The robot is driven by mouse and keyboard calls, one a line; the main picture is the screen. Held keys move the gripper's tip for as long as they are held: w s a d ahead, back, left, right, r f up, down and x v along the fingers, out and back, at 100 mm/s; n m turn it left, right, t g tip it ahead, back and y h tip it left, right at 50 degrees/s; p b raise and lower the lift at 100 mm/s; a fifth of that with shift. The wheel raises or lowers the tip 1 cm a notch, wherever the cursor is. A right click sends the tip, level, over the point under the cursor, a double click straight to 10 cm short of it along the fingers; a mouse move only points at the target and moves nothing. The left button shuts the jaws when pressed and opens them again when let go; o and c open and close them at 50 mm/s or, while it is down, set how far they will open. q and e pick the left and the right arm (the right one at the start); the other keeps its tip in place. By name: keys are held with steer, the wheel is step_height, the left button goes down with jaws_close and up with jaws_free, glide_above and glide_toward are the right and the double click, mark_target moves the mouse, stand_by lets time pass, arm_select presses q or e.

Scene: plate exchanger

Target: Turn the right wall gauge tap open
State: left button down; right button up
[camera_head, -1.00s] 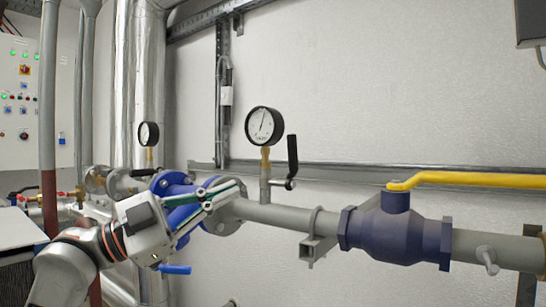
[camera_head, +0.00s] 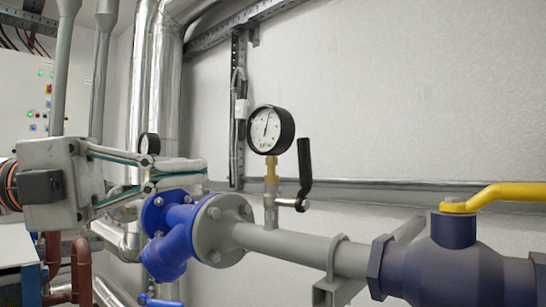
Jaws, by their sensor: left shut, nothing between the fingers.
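The right wall gauge (camera_head: 270,130) is a round black-rimmed dial with a white face, on a brass stem above the grey pipe. Its tap has a black lever (camera_head: 305,165) that stands nearly upright just right of the stem. My left gripper (camera_head: 203,172) comes in from the left, level with the lever, with its fingertips pointing right. It is shut and empty, and it appears left of the gauge stem with a clear gap. It partly hides the smaller left gauge (camera_head: 149,145). My right gripper is not in view.
The grey pipe (camera_head: 290,244) runs below the tap. A blue strainer body (camera_head: 170,245) with a grey flange sits below my left gripper. A dark blue valve (camera_head: 450,265) with a yellow handle (camera_head: 495,194) stands at right. The wall right of the lever is bare.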

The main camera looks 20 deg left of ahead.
mark_target(297, 155)
arm_select(q)
steer(key=shift+w+d+r+p, duration=0.2)
steer(key=shift+w+d+p, duration=0.35)
steer(key=shift+w+d, duration=0.75)
steer(key=shift+w+d+r+p, duration=0.2)
steer(key=shift+w+d+p, duration=0.35)
steer(key=shift+w+d, duration=0.7)
steer(key=shift+w+d+r+p, duration=0.2)
steer(key=shift+w+d+p, duration=0.35)
steer(key=shift+w+d, duration=0.75)
steer(key=shift+s+d, duration=0.25)
steer(key=shift+s, duration=0.05)
steer(key=p, duration=0.2)
steer(key=w+r+p, duration=0.1)
steer(key=shift+d+n+y+p, duration=0.2)
steer(key=shift+n+y+p, duration=0.1)
steer(key=shift+p, duration=0.05)
steer(key=shift+w+a, duration=0.1)
steer(key=shift+f, duration=0.1)
